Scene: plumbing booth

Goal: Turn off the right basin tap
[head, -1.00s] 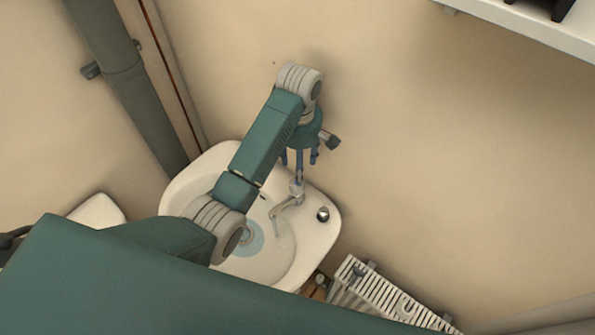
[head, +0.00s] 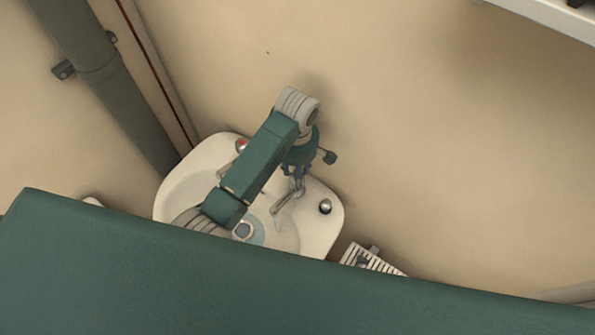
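The white basin (head: 185,190) is at the picture's middle left. Its spout (head: 284,203) reaches toward the bowl. The right tap (head: 325,207) is a round metal knob with a dark side, on the basin's right corner. Another knob with a red mark (head: 242,145) is on the left of the rim, partly behind my arm. My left gripper (head: 297,185) points down over the foot of the spout, left of and apart from the right tap. Its fingers are small and overlap the spout; whether they are apart or touch it is unclear. My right gripper is not in view.
A wall stands close behind the basin. A shelf (head: 550,15) is at the top right. The wall right of the basin is bare.

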